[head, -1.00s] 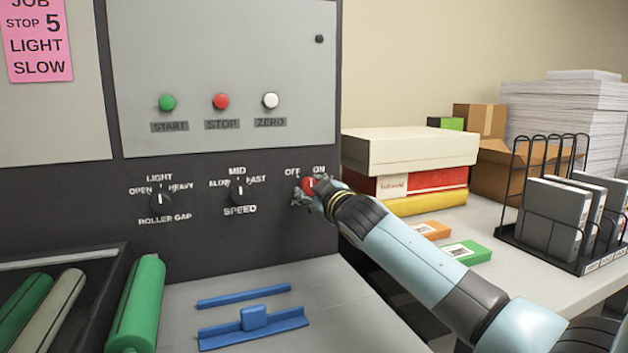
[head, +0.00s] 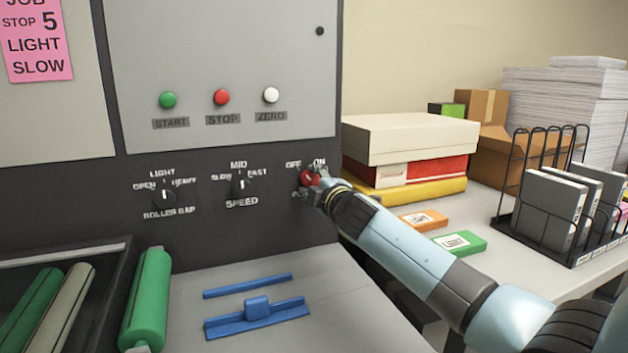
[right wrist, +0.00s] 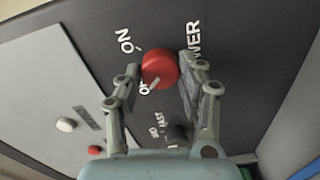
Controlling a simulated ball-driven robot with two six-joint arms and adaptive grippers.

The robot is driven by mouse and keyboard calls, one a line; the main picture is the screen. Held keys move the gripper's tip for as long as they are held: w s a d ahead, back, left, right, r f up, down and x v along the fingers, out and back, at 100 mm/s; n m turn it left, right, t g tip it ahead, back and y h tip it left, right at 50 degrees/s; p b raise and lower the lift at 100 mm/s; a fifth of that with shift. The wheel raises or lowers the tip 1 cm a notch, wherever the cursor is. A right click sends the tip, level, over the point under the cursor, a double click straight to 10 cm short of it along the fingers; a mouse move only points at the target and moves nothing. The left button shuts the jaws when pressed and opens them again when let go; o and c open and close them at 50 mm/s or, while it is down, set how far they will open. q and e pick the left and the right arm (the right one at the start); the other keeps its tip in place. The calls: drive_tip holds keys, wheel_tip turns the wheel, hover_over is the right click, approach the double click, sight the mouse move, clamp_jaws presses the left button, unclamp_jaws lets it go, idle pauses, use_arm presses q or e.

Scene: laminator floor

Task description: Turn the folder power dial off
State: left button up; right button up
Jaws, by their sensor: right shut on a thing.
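The red power dial (head: 309,177) is on the dark panel of the machine, under the OFF and ON labels. It also shows in the right wrist view (right wrist: 160,67), with a white pointer mark directed toward the partly covered OFF label (right wrist: 146,88). My right gripper (head: 313,184) is shut on the dial, one finger on each side of it. The wrist view shows both fingers around it. The POWER label (right wrist: 193,42) is partly hidden by a finger. My left gripper is not in view.
The speed dial (head: 241,186) and roller gap dial (head: 164,197) sit left on the same panel. Green START (head: 168,100), red STOP (head: 221,97) and white ZERO (head: 270,95) buttons are above. Boxes (head: 410,137) and a binder rack (head: 512,185) stand on the right-hand table.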

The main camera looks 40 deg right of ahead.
idle(0.6)
drive_tip(key=o, duration=1.1)
drive_tip(key=shift+o, duration=0.2)
drive_tip(key=v, duration=1.2)
drive_tip(key=shift+a, duration=0.1)
